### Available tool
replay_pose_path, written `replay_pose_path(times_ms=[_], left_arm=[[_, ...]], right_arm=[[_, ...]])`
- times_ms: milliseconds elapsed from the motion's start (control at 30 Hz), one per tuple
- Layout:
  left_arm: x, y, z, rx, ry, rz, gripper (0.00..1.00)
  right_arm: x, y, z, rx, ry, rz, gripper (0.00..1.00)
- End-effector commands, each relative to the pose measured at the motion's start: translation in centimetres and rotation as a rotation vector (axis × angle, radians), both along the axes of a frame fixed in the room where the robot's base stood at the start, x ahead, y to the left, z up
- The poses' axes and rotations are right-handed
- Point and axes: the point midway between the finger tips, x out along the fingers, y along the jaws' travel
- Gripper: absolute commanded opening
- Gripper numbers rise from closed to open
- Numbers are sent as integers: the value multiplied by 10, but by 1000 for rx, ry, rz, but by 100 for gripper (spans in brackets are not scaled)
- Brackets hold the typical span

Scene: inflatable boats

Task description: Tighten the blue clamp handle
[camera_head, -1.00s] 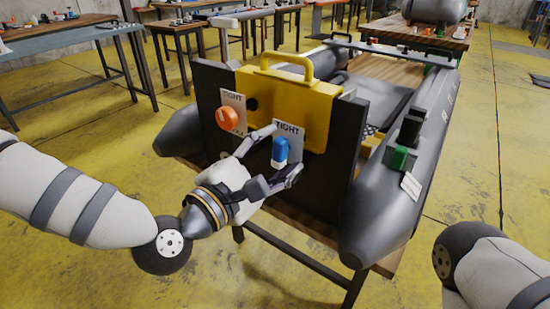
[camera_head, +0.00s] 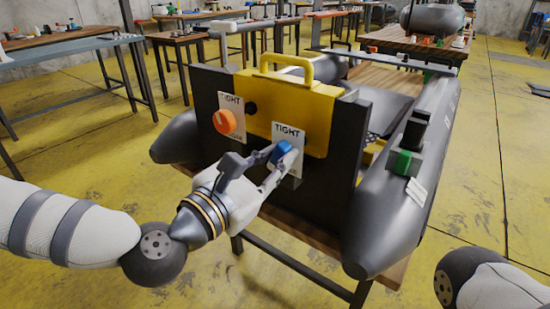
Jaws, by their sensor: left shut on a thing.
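The blue clamp handle (camera_head: 283,152) sits on a white plate (camera_head: 291,132) marked TIGHT, on the dark transom board of the grey boat. It looks tilted, with its top leaning left. My left gripper (camera_head: 276,162) is shut on the handle, a finger on either side, and partly hides it and the lower part of the plate. An orange clamp handle (camera_head: 225,121) sits on a second plate to the left, also marked TIGHT at its top. Of my right arm only a part shows at the lower right; its gripper is out of view.
The yellow bracket (camera_head: 300,110) with its loop handle stands over the transom (camera_head: 345,150). The grey boat tube (camera_head: 395,210) runs along the right, with a green and black fitting (camera_head: 404,160). Other work tables stand behind. The yellow floor at left is open.

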Motion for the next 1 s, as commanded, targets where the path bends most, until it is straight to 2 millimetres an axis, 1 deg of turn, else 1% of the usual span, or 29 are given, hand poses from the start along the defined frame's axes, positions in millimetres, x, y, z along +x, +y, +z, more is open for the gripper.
replay_pose_path(times_ms=[133, 200, 300, 400, 700, 767, 1000], left_arm=[[0, 0, 6, 221, -165, 0, 0], [0, -1, 6, 339, -248, 0, 0], [0, 0, 5, 465, -341, 1, 0], [0, 0, 2, 525, -382, 1, 0], [0, 0, 1, 549, -398, 2, 0], [0, 0, 4, 608, -445, 2, 0], [0, 0, 6, 938, -686, 3, 0]], right_arm=[[7, 0, 12, 0, -22, 0, 40], [10, 0, 17, 0, -31, 0, 40], [13, 0, 22, 0, -41, 0, 40], [14, 0, 23, 0, -43, 0, 40], [14, 0, 24, 0, -44, 0, 40], [17, 0, 28, 0, -52, 0, 40], [29, 0, 45, 0, -91, 0, 40]])
